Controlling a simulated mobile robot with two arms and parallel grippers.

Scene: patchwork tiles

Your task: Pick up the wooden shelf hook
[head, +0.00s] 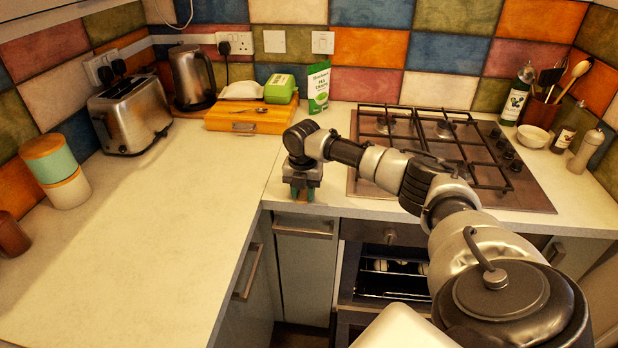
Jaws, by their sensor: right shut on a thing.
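My right gripper (303,197) points down at the counter's front edge, near the inner corner and left of the hob. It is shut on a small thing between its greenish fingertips. The fingers hide nearly all of that thing, so its shape is not clear; it may be the wooden shelf hook. I make out no wooden shelf hook elsewhere in the head view. The fingertips are at or just above the worktop; I cannot tell if they touch it. My left gripper is not in view.
A gas hob (440,160) lies right of the gripper. A wooden board or box (250,119) with a green tub (279,88) stands behind, beside a green pouch (318,87). A toaster (130,115) and kettle (192,77) are at left. The left worktop (150,230) is largely clear.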

